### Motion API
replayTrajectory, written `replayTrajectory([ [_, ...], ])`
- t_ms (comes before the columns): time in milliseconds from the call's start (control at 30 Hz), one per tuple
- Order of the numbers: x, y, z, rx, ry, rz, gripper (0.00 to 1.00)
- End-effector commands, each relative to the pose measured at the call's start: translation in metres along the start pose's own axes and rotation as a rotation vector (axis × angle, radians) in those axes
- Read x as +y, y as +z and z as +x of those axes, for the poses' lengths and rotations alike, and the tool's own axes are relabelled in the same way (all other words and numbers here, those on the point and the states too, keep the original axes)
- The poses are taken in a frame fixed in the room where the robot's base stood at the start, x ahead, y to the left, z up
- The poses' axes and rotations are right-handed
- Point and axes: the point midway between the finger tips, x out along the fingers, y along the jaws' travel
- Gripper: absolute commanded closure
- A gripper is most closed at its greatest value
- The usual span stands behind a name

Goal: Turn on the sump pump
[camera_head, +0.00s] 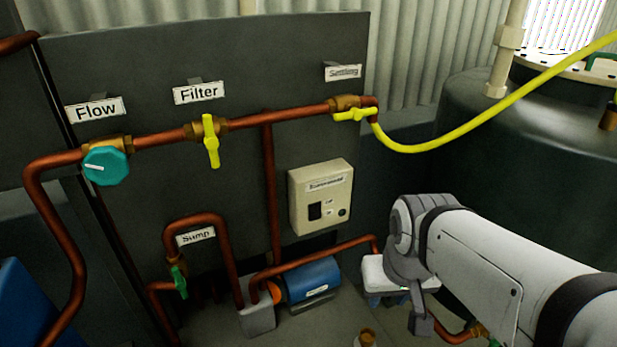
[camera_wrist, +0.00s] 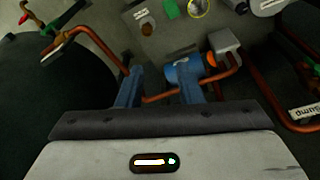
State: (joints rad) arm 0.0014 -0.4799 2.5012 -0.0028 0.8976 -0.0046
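I cannot tell the switch's position. The blue pump (camera_head: 312,279) sits low in front of the panel, below the box; it also shows in the wrist view (camera_wrist: 184,72). My gripper (camera_head: 388,298) is right of the pump and lower than the box, pointing down. In the wrist view its two blue fingers (camera_wrist: 160,78) are apart with nothing held. The control box is not visible there.
Copper pipes (camera_head: 273,190) cross the panel, with a teal Flow knob (camera_head: 106,166), yellow Filter valve (camera_head: 211,141), yellow Settling valve (camera_head: 354,115) and green Sump valve (camera_head: 179,281). A yellow hose (camera_head: 470,122) runs to the dark tank (camera_head: 540,150) at right. Space before the box looks clear.

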Motion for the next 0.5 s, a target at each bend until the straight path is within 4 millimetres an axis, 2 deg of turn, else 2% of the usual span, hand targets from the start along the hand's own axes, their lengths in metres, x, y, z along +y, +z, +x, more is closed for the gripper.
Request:
replayTrajectory([
  [33, 0.001, -0.001, 0.002, 0.004, 0.002, -0.006, 0.71],
  [167, 0.006, -0.012, 0.017, 0.050, 0.024, -0.061, 0.82],
  [367, 0.023, -0.055, 0.060, 0.219, 0.112, -0.284, 0.98],
  [500, 0.032, -0.089, 0.087, 0.354, 0.193, -0.489, 1.00],
])
